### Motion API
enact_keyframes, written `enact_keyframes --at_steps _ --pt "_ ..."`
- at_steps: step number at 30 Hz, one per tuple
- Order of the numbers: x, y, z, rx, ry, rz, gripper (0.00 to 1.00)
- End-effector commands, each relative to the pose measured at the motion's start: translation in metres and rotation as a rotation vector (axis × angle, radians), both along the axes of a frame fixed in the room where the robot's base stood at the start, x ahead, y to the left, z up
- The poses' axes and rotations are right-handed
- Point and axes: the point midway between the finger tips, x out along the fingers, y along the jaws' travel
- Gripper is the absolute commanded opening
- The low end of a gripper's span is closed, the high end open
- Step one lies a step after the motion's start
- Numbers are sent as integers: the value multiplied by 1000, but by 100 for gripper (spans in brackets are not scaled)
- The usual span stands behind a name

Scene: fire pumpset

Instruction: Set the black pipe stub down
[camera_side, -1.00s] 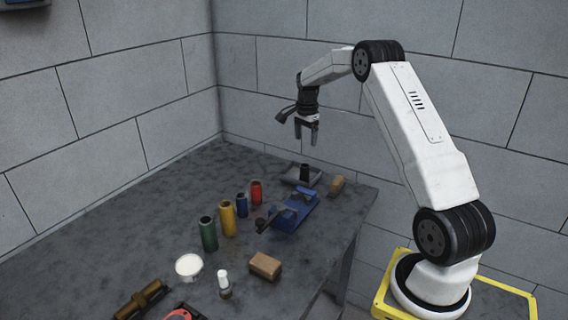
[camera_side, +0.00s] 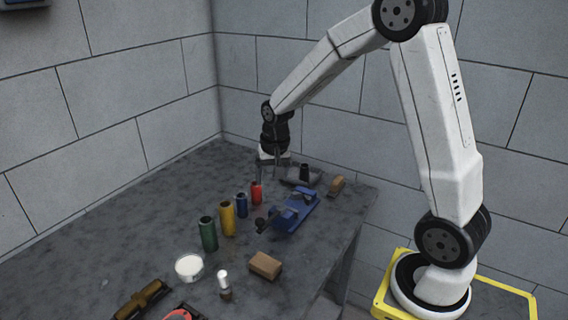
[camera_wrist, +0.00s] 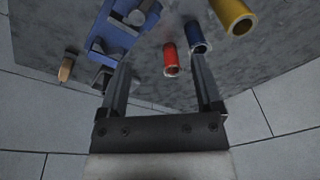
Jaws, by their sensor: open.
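In the wrist view, the red stub (camera_wrist: 170,60) shows beyond and between the spread fingers of my gripper (camera_wrist: 158,60).
A blue vise (camera_side: 294,212) stands right of the coloured stubs. Blue (camera_side: 242,205), yellow (camera_side: 227,218) and green (camera_side: 208,233) stubs stand in a row. A tan block (camera_side: 337,185) lies right of the tray.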

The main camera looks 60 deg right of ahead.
Motion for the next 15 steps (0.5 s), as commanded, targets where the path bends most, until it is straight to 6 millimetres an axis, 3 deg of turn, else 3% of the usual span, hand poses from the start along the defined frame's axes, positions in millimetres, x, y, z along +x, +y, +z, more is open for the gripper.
enact_keyframes --at_steps 1,6,15 --pt "-11 17 0 -8 -7 74 83" --pt "-47 61 -6 -39 -32 316 83" --pt "-110 109 -18 -87 -71 660 83"
